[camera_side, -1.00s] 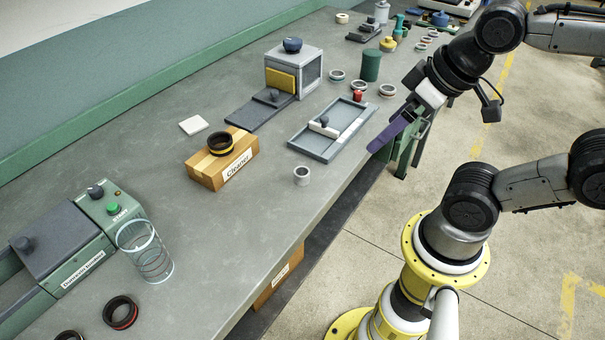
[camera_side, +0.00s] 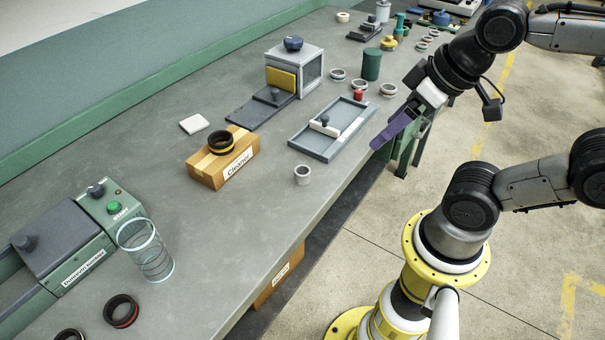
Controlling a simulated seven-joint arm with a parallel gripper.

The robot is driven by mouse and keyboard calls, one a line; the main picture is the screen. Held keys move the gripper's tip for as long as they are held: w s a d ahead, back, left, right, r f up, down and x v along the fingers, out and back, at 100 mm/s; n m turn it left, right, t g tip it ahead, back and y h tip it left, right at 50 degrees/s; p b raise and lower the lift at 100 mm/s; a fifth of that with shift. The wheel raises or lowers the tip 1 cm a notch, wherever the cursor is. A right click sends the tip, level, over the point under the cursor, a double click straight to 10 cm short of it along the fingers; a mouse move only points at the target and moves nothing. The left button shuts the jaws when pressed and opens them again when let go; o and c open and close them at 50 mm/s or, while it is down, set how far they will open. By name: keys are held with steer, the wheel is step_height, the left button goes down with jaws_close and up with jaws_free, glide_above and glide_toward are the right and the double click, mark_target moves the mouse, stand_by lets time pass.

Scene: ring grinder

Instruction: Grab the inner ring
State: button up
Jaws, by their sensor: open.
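Several rings lie on the bench, and I cannot tell for sure which one is the inner ring. A small grey ring (camera_side: 303,175) stands alone near the front edge, below the shallow tray. Other small metal rings (camera_side: 338,75) lie around the dark green cylinder (camera_side: 371,65). A black ring with a yellow band (camera_side: 221,142) sits on the Cleaner box (camera_side: 237,167). A black and red ring (camera_side: 121,311) lies at the lower left. My gripper (camera_side: 388,160) is open and empty, pointing down beside the bench's front edge, right of the tray and apart from every ring.
The grey tray (camera_side: 312,147) holds a sliding block with a knob. A small red piece (camera_side: 358,95) stands by its far end. The bench middle around the small grey ring is clear.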

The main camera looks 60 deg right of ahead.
steer(key=w+r+n, duration=0.3)
steer(key=n, duration=0.5)
steer(key=n+g+y, duration=0.1)
steer(key=n+g, duration=0.4)
steer(key=n, duration=0.3)
glide_above(302, 170)
steer(key=d, duration=0.1)
step_height(302, 170, down, 6)
steer(key=f, duration=1.4)
steer(key=shift+a, duration=0.4)
jaws_close()
